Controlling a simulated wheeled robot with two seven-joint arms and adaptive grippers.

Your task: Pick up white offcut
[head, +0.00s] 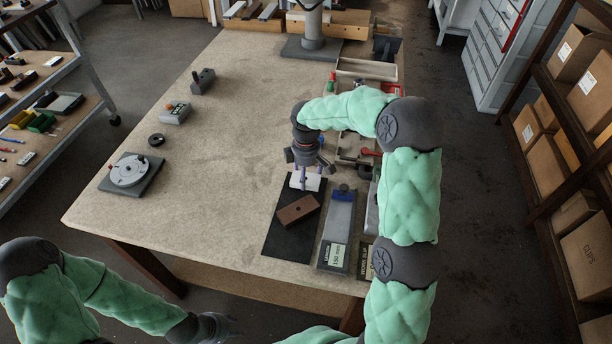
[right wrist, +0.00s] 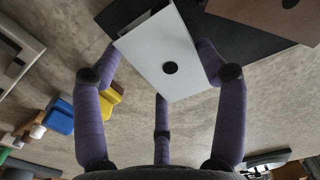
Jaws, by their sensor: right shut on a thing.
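The white offcut (head: 304,182) is a pale flat-faced piece at the far end of the black mat (head: 283,235). In the right wrist view the white offcut (right wrist: 160,50) shows a dark round hole in its face and a dark slot near its top. My right gripper (head: 306,176) is over it, with its purple fingers (right wrist: 158,85) closed around it on both sides. I cannot tell whether the piece touches the mat. My left gripper (head: 218,328) is low at the bottom of the head view, away from the table top, and its fingers are unclear.
A brown block (head: 297,209) lies on the mat just in front of the offcut. A labelled grey tray (head: 337,229) stands right of the mat. Bins and tools line the table's right side. A round turntable (head: 130,171) sits at left; the table's middle is clear.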

